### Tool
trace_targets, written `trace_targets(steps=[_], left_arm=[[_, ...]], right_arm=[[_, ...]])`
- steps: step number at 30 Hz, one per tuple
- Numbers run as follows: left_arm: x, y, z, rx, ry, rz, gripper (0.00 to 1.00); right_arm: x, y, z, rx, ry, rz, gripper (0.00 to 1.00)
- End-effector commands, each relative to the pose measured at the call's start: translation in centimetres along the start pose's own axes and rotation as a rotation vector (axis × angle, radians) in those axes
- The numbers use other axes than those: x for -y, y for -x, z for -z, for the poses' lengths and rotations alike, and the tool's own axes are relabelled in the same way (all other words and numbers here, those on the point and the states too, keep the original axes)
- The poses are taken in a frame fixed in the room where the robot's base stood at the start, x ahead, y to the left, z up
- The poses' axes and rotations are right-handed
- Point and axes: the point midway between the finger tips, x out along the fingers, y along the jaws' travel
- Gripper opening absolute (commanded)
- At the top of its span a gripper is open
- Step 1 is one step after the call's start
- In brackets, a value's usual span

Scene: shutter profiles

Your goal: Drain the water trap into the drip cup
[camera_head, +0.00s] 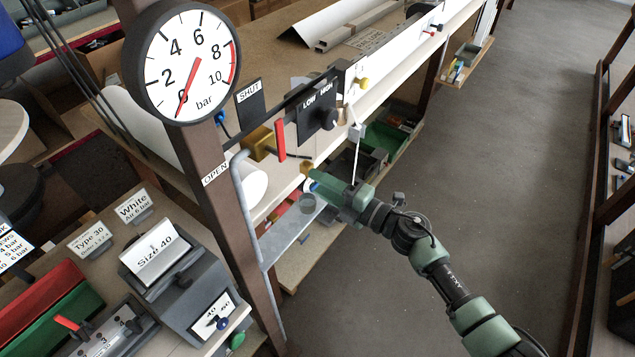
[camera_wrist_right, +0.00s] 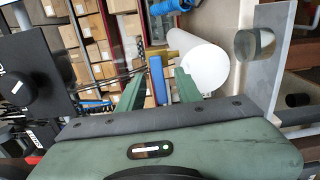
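My right gripper (camera_head: 312,177) reaches in from the lower right, at the front edge of the bench. I cannot clearly make out the trap's bowl. My left gripper is not in view.
A brass valve with a red lever (camera_head: 280,140) and a black LOW/HIGH panel (camera_head: 318,112) are close to the right gripper. The gauge (camera_head: 190,62) needle points at 0. A white roll (camera_wrist_right: 205,68) is near the fingers. The floor aisle at right is clear.

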Motion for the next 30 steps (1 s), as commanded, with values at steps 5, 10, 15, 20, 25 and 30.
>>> trace_targets(steps=[5, 10, 15, 20, 25, 30], left_arm=[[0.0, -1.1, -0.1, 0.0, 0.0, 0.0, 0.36], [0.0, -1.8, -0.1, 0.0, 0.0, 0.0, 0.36], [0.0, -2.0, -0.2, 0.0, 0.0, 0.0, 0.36], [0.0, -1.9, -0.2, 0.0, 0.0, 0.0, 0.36], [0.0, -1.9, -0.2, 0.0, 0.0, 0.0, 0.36], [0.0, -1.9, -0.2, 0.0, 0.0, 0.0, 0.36]], right_arm=[[0.5, 3.2, -0.1, 0.001, 0.002, 0.004, 0.35], [0.4, 5.8, -0.1, 0.001, 0.001, 0.003, 0.35], [0.2, 6.9, 0.0, 0.0, 0.0, 0.002, 0.35], [0.1, 7.0, 0.0, 0.0, -0.001, 0.001, 0.35], [0.1, 7.0, 0.0, 0.0, -0.001, 0.001, 0.35], [0.1, 7.0, 0.0, 0.0, 0.0, 0.001, 0.35]])
